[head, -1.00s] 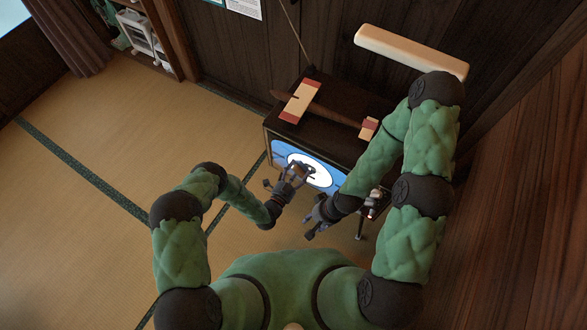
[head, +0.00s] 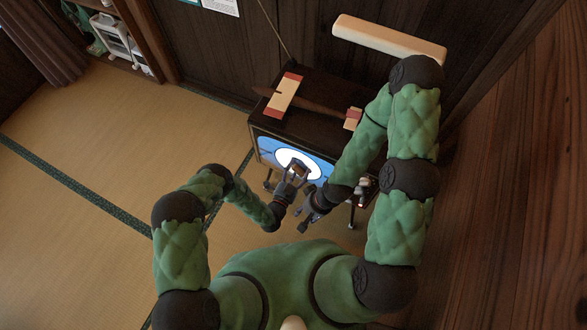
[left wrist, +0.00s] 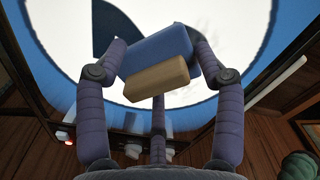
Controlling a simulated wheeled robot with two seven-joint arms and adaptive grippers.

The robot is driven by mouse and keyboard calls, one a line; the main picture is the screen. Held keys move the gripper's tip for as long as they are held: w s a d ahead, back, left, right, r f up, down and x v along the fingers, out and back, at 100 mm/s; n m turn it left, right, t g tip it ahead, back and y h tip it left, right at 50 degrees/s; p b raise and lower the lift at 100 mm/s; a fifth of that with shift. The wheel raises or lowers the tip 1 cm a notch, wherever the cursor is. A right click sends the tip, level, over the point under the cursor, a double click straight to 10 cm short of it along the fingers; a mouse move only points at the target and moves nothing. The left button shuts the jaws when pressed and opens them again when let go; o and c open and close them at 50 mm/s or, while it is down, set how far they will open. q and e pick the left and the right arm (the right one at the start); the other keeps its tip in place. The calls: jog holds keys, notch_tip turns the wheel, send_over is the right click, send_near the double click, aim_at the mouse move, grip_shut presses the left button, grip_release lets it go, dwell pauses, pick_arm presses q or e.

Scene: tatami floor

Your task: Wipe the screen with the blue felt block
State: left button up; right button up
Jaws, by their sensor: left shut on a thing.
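The lit screen (head: 271,146), blue with a white disc, is on the front of a dark cabinet. My left gripper (head: 295,170) is in front of the screen's lower right part. In the left wrist view its fingers are shut on the felt block (left wrist: 157,48), blue on the far side with a tan backing. The block lies over the white disc; whether it touches the screen I cannot tell. A dark wedge shows on the disc beside it, and faint grey marks lie to its right. My right gripper (head: 305,209) is empty with fingers spread, below and right of the left one.
A long cream bar (head: 388,38) is by the wall behind. Small knobs and a red light (head: 362,205) are at the cabinet's lower right. Open tatami (head: 90,140) lies to the left.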

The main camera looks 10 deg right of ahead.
aim_at(289, 157)
pick_arm(q)
jog(key=shift+s+d+p, duration=0.3)
jog(key=shift+s+d, duration=0.55)
jog(key=shift+d, duration=0.25)
jog(key=shift+s+d+p, duration=0.25)
jog(key=shift+s+d, duration=0.55)
jog(key=shift+d, duration=0.25)
jog(key=shift+w+r+p, duration=0.1)
jog(key=shift+r+p, duration=0.8)
jog(key=shift+r, duration=0.2)
jog(key=shift+w+a+b, duration=0.4)
jog(key=shift+w+a, duration=0.85)
jog(key=shift+a, duration=0.25)
jog(key=shift+w+a+b, duration=0.15)
jog(key=shift+w+a, duration=0.3)
jog(key=shift+a, duration=0.25)
jog(key=shift+w+a+b, duration=0.15)
jog(key=shift+w+a, duration=0.25)
jog(key=shift+a, duration=0.3)
jog(key=shift+w+a+b, duration=0.45)
jog(key=shift+w+a, duration=0.65)
jog(key=shift+a, duration=0.25)
